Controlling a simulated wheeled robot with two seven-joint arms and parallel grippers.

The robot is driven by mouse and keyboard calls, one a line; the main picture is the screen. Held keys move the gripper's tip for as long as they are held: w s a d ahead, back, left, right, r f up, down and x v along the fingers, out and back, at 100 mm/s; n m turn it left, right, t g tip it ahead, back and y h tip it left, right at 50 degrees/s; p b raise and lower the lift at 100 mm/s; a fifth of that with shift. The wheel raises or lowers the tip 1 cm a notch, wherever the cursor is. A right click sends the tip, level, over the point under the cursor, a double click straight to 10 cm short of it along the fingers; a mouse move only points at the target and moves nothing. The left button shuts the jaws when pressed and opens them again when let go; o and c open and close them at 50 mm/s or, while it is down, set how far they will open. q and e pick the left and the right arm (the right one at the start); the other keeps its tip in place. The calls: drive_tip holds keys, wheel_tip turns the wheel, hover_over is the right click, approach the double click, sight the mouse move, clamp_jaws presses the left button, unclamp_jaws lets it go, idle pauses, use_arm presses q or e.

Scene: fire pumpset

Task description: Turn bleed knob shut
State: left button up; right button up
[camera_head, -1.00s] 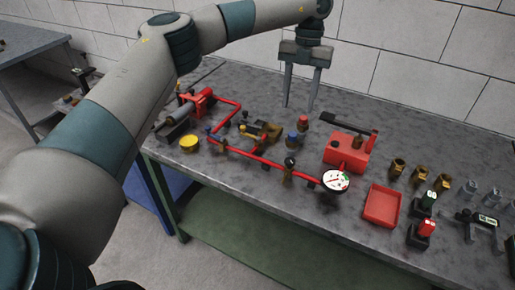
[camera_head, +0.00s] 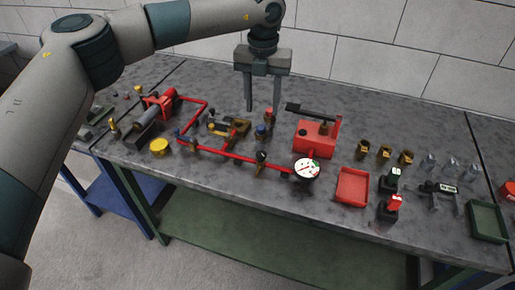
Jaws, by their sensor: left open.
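A red pipe assembly (camera_head: 205,151) lies on the grey bench, with several small knobs and fittings along it. I cannot tell for sure which is the bleed knob. A blue-topped knob (camera_head: 261,132) and a red-topped knob (camera_head: 269,117) stand close together left of the red pump box (camera_head: 314,139). A black-topped valve (camera_head: 261,157) sits on the pipe nearer the front, left of the white round gauge (camera_head: 306,169). My left gripper (camera_head: 262,110) points down with its two fingers apart and empty, at the red-topped and blue-topped knobs in the picture. My right gripper is out of view.
A black lever (camera_head: 308,112) lies over the red box, close right of my fingers. A yellow cap (camera_head: 159,146), red tray (camera_head: 353,186), brass fittings (camera_head: 384,153) and green tray (camera_head: 488,221) stand around. The bench behind the red box is clear.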

use_arm(q)
drive_tip(key=p, duration=0.7)
approach(261, 153)
wheel_tip(261, 153, down, 6)
drive_tip(key=shift+d+f, duration=0.1)
drive_tip(key=shift+f, duration=0.95)
drive_tip(key=c, duration=1.1)
